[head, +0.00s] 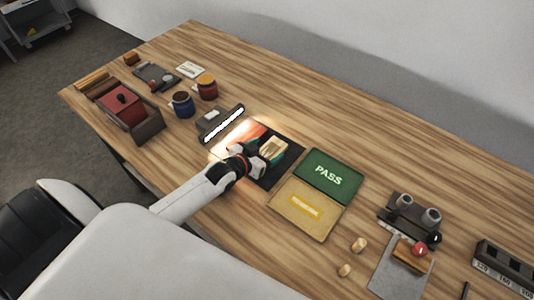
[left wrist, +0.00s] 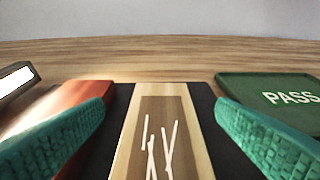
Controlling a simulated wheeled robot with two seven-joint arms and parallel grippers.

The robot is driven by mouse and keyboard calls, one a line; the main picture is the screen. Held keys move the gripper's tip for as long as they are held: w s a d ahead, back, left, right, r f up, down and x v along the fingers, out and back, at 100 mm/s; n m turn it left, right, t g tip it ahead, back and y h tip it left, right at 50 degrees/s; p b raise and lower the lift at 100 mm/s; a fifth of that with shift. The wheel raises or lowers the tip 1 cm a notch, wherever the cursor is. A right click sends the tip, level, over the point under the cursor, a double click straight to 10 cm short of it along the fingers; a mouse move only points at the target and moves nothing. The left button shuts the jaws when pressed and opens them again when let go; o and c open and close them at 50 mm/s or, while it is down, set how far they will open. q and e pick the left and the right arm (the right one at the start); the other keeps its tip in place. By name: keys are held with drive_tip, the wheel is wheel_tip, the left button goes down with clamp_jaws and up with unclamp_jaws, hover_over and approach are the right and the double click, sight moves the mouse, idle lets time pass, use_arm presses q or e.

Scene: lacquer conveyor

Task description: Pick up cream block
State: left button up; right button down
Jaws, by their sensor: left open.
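A cream block (head: 274,146) with a brown inset panel and white strokes lies on a dark mat (head: 286,170) under a bright light bar. My left gripper (head: 268,152) is open over the mat, at the block. In the left wrist view the block (left wrist: 126,150) runs between the two teal finger pads of the gripper (left wrist: 160,112). A visible gap separates each pad from the block. The block's near end is cut off by the picture edge. My right gripper is out of view.
A green PASS tray (head: 328,178) and a yellow tray (head: 315,213) adjoin the mat. A grey stand (head: 404,222) is right. The back right is clear.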

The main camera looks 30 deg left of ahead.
sight(276, 145)
use_arm(q)
drive_tip(key=x, duration=0.3)
drive_tip(key=shift+w+d, duration=0.15)
drive_tip(key=shift+w, duration=0.2)
drive_tip(key=shift+w+f, duration=0.2)
drive_tip(key=shift+w, duration=0.1)
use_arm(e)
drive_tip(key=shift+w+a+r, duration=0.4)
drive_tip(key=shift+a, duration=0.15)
use_arm(q)
drive_tip(key=shift+s, duration=0.1)
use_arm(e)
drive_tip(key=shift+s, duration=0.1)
